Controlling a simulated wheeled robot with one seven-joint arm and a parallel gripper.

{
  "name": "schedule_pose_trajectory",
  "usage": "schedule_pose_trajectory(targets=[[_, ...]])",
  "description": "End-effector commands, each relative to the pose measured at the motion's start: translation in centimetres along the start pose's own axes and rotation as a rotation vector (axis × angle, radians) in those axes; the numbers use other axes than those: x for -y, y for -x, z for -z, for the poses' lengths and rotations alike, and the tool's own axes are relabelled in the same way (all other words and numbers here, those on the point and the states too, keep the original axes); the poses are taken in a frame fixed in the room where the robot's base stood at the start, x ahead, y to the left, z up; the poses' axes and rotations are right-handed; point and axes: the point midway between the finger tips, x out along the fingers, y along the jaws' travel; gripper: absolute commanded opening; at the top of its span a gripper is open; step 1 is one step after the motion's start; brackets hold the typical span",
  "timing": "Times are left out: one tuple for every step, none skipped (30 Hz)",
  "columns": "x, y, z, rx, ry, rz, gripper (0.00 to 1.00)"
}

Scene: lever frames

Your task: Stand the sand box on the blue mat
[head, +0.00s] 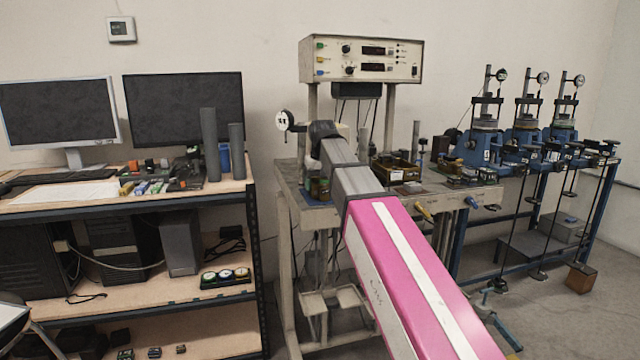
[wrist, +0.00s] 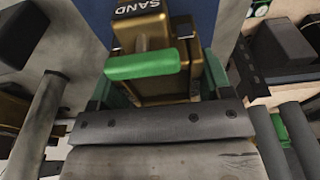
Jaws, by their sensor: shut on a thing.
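The sand box (wrist: 150,32), gold-brown with a "SAND" label, is between the fingers of my gripper (wrist: 165,82) in the wrist view. A green bar (wrist: 142,65) crosses in front of the box. My gripper is shut on the box. The blue mat (wrist: 212,18) shows behind the box at the top of the wrist view. In the head view, my gripper points down over the left end of the bench, and the mat shows only as a small blue patch (head: 309,197). I cannot tell whether the box touches the mat.
A grey bench (head: 290,178) carries a control panel (head: 362,60) on posts and a wooden tray (head: 397,168). Grey cylinders and dark blocks stand close around my gripper in the wrist view. Blue test stands are at right, and a computer desk is at left.

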Motion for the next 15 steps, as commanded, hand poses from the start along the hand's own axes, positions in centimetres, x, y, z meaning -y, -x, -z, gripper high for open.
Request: schedule_pose_trajectory(targets=[[0.00, -0.05, 0.01, -0.001, 0.000, 0.000, 0.14], [0.00, -0.10, 0.00, -0.001, 0.000, 0.000, 0.14], [0.00, -0.16, 0.00, -0.001, 0.000, 0.000, 0.14], [0.00, -0.21, -0.01, -0.001, 0.000, 0.000, 0.14], [0.00, -0.26, -0.02, -0.001, 0.000, 0.000, 0.14], [0.00, -0.34, -0.04, -0.001, 0.000, 0.000, 0.14], [0.00, -0.40, -0.05, -0.001, 0.000, 0.000, 0.14], [0.00, -0.46, -0.06, -0.001, 0.000, 0.000, 0.14], [0.00, -0.55, -0.09, -0.001, 0.000, 0.000, 0.06], [0.00, -0.62, -0.10, -0.001, 0.000, 0.000, 0.06], [0.00, -0.69, -0.12, 0.000, 0.000, 0.000, 0.00], [0.00, -0.78, -0.15, 0.000, 0.000, 0.000, 0.00], [0.00, -0.85, -0.17, 0.000, 0.000, 0.000, 0.00], [0.00, -0.92, -0.20, 0.001, 0.000, 0.000, 0.00], [0.00, -1.02, -0.23, 0.001, 0.000, 0.000, 0.00]])
